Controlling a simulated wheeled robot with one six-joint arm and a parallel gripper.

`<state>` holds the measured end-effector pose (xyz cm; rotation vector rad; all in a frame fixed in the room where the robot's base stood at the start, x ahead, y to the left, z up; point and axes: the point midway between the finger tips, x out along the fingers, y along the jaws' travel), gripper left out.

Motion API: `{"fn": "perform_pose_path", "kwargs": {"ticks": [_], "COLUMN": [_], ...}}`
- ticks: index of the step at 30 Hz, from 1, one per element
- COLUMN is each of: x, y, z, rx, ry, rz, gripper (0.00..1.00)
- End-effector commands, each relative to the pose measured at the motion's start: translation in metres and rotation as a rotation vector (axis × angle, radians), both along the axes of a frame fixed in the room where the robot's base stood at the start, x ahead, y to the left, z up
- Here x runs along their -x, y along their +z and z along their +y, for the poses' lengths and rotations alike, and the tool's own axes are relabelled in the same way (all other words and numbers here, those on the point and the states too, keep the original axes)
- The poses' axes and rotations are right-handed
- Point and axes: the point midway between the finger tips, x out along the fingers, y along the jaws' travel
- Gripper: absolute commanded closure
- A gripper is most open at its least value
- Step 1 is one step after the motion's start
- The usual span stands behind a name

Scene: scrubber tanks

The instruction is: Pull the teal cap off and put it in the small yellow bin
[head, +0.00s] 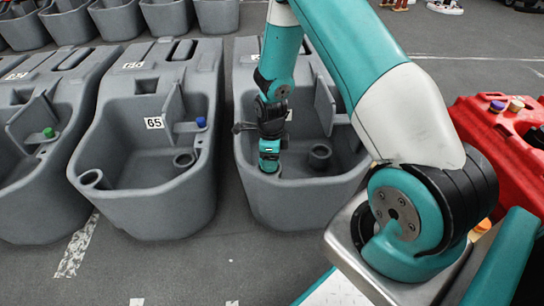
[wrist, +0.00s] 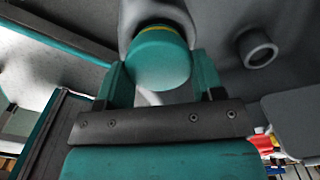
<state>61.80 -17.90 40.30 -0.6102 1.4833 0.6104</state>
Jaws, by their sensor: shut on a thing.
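The teal cap (wrist: 158,62) is round and shows in the wrist view between the two fingers of my gripper (wrist: 163,80). My gripper is shut on it. A thin yellow band shows at the cap's far edge, against a grey stub (wrist: 155,14). I cannot tell whether the cap is still seated on that stub. In the head view my gripper (head: 269,158) points down inside a grey tank (head: 310,203), near its front wall. The cap cannot be told apart from the gripper there. I cannot make out the small yellow bin in either view.
A grey tank marked 65 (head: 150,208) stands to the left, with a blue cap (head: 201,122). A further tank at far left has a green cap (head: 48,132). A short open pipe (head: 319,154) stands right of my gripper. A red machine (head: 505,140) is at right.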

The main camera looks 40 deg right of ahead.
Motion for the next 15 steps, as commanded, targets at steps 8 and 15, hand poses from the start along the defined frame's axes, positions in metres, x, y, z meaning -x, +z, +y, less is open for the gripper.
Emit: {"fn": "perform_pose_path", "kwargs": {"ticks": [8,15], "x": [0.000,0.000], "y": [0.013,0.034], "z": [0.000,0.000], "rx": [0.000,0.000], "ry": [0.000,0.000], "rz": [0.000,0.000], "gripper": [0.67,0.67]}}
